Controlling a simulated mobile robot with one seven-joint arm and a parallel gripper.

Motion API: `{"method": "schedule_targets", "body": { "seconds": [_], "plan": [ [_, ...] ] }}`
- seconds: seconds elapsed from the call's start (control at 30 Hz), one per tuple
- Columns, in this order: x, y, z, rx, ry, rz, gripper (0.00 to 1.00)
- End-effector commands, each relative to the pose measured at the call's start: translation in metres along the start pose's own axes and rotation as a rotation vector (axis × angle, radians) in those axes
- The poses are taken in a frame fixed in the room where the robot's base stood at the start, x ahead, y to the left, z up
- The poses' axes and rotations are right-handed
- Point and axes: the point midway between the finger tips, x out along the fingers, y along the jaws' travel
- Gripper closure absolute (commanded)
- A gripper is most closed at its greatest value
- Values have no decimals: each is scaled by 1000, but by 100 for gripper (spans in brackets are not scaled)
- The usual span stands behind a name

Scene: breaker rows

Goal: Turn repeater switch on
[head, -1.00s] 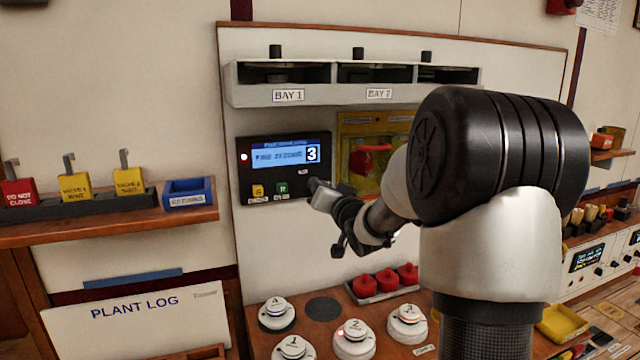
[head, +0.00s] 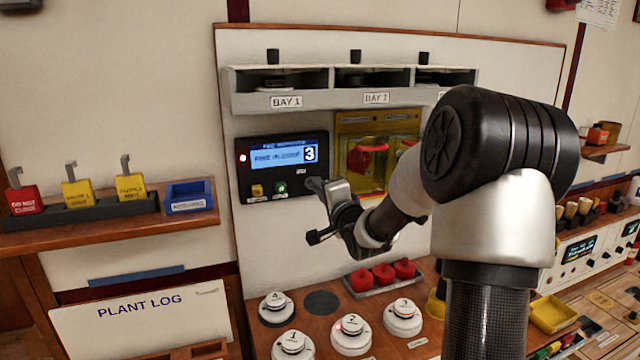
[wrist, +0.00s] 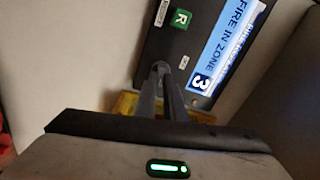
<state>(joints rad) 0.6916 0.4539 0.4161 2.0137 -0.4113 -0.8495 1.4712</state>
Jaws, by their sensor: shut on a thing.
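The black repeater panel (head: 283,166) is on the white wall board. Its blue screen reads as fire in zone 3, and a red light shows at its left edge. A yellow button and a green R button (head: 281,187) sit below the screen. My gripper (head: 315,185) is at the panel's lower right corner, its fingers nearly together.
A yellow-backed clear box (head: 378,160) with a red part is right of the panel. A grey bay shelf (head: 345,100) runs above. Below, a wooden ledge holds white round detectors (head: 351,334) and red caps (head: 383,276).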

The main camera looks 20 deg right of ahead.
Motion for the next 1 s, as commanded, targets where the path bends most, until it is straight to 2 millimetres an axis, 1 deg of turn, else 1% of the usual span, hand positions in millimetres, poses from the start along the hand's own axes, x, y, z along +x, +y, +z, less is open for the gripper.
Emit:
{"method": "schedule_targets", "body": {
  "seconds": [0.2,0.4,0.97,1.0],
  "plan": [
    [0,1,0,122,0,1,100],
    [0,2,0,185,1,1,100],
    [0,2,0,211,0,1,100],
    [0,2,0,211,0,1,84]
  ]
}}
